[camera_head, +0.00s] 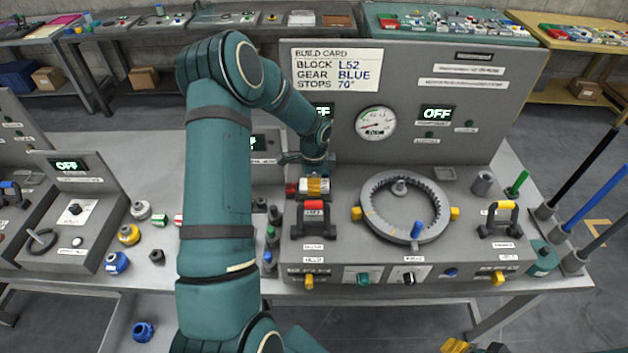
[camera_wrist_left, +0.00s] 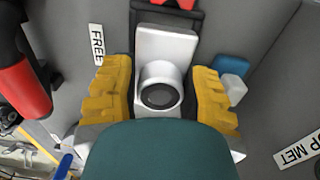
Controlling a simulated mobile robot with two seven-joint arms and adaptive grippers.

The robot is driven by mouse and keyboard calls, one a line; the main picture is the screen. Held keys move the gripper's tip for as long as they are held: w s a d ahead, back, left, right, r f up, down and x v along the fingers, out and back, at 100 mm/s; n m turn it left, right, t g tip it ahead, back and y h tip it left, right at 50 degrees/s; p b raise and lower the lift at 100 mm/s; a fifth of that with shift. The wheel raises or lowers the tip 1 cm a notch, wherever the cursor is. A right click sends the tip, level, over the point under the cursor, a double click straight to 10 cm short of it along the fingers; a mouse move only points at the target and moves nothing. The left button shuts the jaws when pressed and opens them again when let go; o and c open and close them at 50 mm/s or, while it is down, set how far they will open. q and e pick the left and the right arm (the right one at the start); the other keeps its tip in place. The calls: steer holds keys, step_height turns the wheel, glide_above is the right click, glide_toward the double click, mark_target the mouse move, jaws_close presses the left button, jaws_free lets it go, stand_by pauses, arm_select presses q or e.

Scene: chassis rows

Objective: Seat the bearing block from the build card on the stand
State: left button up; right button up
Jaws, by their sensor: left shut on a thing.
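My left gripper (camera_head: 315,184) is low over the left part of the grey bench panel, behind a black clamp with a red handle (camera_head: 313,206). In the left wrist view its yellow fingers (camera_wrist_left: 160,88) are shut on a light grey bearing block (camera_wrist_left: 165,45) with a round bored boss. The block's number does not show, and whether it touches a stand beneath cannot be told. The build card (camera_head: 337,68) reads block L52, gear blue, stops 70°. Yellow and black parts, apparently my right gripper (camera_head: 474,347), show at the bottom edge, mostly cut off.
A toothed ring (camera_head: 365,207) with a blue peg (camera_head: 416,230) lies right of the left gripper. A yellow-handled clamp (camera_head: 499,217) stands farther right. Loose collars, such as a blue one (camera_head: 117,262), lie at left. A red cylinder (camera_wrist_left: 22,80) is near the left finger.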

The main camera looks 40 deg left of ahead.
arm_select(q)
steer(key=shift+r, duration=0.1)
steer(key=shift+f+b, duration=1)
steer(key=shift+f, duration=0.35)
stand_by(1.0)
steer(key=o, duration=1.2)
step_height(320, 180, up, 12)
steer(key=shift+r, duration=0.1)
